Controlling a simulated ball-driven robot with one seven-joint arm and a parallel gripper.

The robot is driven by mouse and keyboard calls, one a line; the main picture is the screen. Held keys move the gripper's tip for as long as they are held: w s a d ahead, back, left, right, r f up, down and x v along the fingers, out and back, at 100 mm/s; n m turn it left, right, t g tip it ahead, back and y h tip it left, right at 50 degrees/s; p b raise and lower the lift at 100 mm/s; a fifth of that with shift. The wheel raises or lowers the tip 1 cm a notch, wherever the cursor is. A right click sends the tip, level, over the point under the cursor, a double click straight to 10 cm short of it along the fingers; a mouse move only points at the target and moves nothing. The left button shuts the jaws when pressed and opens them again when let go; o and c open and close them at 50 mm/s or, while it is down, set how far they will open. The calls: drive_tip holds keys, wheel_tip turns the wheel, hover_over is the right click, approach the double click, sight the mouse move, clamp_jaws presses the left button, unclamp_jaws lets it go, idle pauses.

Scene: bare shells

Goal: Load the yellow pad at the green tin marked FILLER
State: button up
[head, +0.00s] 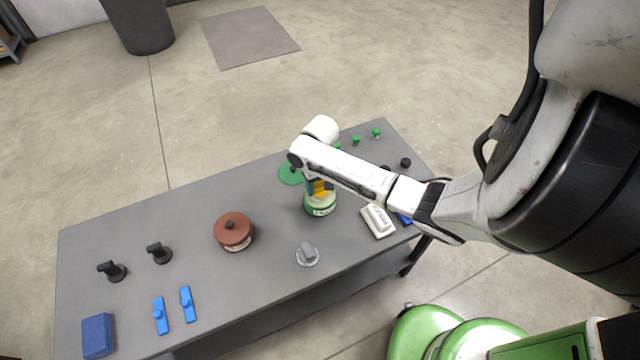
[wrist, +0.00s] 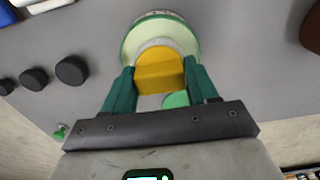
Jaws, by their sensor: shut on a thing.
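My gripper (wrist: 158,72) is shut on the yellow pad (wrist: 160,74), which sits between its two green fingers. The pad also shows in the head view (head: 322,188). The green tin (head: 320,208), with a white label band, stands upright on the table right under the pad. In the wrist view the pad overlaps the tin's round pale opening (wrist: 131,46). I cannot tell whether the pad touches what is inside. The label is too small to read surely. A green lid (head: 290,174) lies on the table beside the tin, partly behind my arm.
The grey table (head: 190,210) also holds a red-brown lidded tin (head: 233,230), a grey knobbed piece (head: 307,254), a white block (head: 378,220), two blue handled pieces (head: 160,315), black handles (head: 159,253) and a blue block (head: 98,335). Small green knobs (head: 376,133) stand at the far right.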

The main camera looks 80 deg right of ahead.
sight(320, 184)
drive_tip(key=shift+f, duration=0.4)
idle(1.1)
wheel_tip(320, 184, up, 5)
drive_tip(key=p, duration=0.4)
drive_tip(key=shift+r, duration=1.05)
